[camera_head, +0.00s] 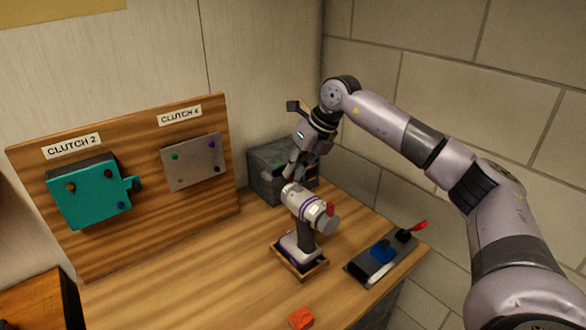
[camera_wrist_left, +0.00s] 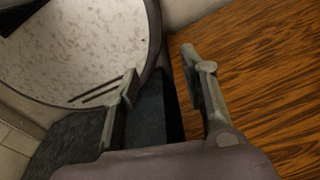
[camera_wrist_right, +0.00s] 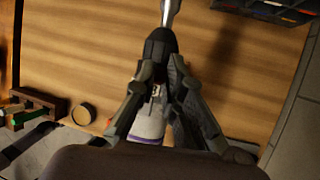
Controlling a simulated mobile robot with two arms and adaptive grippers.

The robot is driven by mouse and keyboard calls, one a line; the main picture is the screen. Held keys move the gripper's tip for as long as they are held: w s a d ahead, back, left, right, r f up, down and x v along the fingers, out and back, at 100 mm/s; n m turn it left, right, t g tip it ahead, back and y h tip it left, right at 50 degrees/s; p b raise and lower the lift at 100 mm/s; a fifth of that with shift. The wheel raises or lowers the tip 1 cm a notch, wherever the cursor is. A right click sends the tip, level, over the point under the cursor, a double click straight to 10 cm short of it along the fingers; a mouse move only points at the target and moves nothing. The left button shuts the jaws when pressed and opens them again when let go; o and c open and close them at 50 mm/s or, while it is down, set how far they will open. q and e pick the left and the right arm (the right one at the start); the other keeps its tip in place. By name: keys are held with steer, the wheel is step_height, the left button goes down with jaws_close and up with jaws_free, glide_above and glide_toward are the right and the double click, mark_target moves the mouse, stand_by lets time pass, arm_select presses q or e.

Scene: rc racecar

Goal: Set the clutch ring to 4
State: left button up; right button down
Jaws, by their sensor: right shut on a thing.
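A white and purple drill (camera_head: 308,206) stands upright in a wooden-edged holder (camera_head: 299,263), its chuck end toward the back. My right gripper (camera_head: 292,178) reaches down from behind to the drill's front end. In the right wrist view, its fingers (camera_wrist_right: 163,78) are closed on both sides of the drill's dark nose, where the clutch ring (camera_wrist_right: 158,92) sits; the ring is mostly hidden and its numbers cannot be read. A silver bit (camera_wrist_right: 170,12) points away past the fingers. My left gripper (camera_wrist_left: 163,75) is open and empty, seen only in its own wrist view.
A wooden board (camera_head: 110,230) holds a teal box (camera_head: 90,195) under "CLUTCH 2" and a grey plate (camera_head: 195,163) under "CLUTCH 4". A dark crate (camera_head: 265,175) stands behind the drill. A tray with tools (camera_head: 365,268) lies right, an orange block (camera_head: 301,318) in front.

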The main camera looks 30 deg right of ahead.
steer(key=d+y, duration=0.1)
steer(key=y, duration=0.1)
steer(key=d+f+m+y, duration=0.1)
steer(key=y, duration=0.1)
steer(key=shift+w+d+f+b, duration=0.1)
steer(key=shift+d+b, duration=0.15)
steer(key=shift+b, duration=0.05)
steer(key=c, duration=1.7)
jaws_free()
steer(key=v, duration=1.2)
steer(key=shift+d+f, duration=0.15)
steer(key=shift+d, duration=0.05)
